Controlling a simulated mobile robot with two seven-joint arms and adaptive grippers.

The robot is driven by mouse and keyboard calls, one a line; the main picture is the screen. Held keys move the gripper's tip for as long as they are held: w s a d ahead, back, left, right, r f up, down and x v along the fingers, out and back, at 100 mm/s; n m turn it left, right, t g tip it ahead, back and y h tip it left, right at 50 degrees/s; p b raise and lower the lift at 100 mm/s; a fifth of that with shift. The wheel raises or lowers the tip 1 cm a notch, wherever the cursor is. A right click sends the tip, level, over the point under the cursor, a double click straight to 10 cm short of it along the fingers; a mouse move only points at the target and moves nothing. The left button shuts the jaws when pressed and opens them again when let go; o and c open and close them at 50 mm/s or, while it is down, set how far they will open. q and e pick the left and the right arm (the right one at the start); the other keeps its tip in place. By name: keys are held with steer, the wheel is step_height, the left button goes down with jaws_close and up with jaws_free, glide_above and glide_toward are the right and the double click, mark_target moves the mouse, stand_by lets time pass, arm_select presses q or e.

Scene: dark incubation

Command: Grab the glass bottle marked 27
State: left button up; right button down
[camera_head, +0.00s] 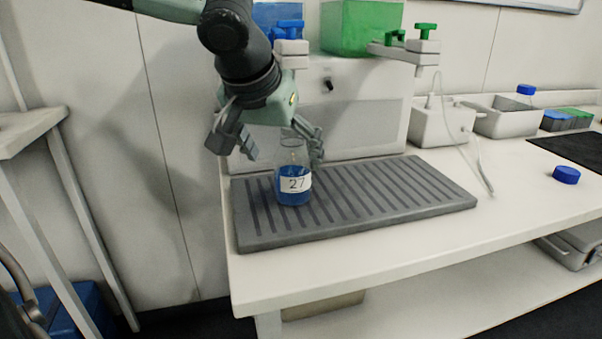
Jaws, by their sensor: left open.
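The glass bottle marked 27 (294,185) stands upright on the grey ribbed tray (420,207), near its left end. It holds blue liquid, has a white label and shows no cap. My left gripper (283,157) comes down from above with its fingers spread open. One finger is to the left of the bottle's neck and the other is to the right, slightly behind it. I cannot tell whether either finger touches the glass. My right gripper is not in view.
A white dispenser (365,125) with blue and green tanks (360,27) stands behind the tray. A loose blue cap (566,175) lies on the bench at right. White boxes (507,118) and tube racks stand farther right. The bench front (400,255) is clear.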

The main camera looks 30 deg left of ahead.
mark_target(293, 169)
arm_select(q)
steer(key=x, duration=0.6)
steer(key=shift+w+r+b, duration=0.15)
steer(key=shift+w+b, duration=0.05)
steer(key=shift+b, duration=0.1)
steer(key=shift+w+f, duration=0.25)
steer(key=shift+f, duration=0.05)
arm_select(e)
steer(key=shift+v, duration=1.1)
arm_select(q)
steer(key=c, duration=0.7)
steer(key=shift+r, duration=0.1)
steer(key=c, duration=0.9)
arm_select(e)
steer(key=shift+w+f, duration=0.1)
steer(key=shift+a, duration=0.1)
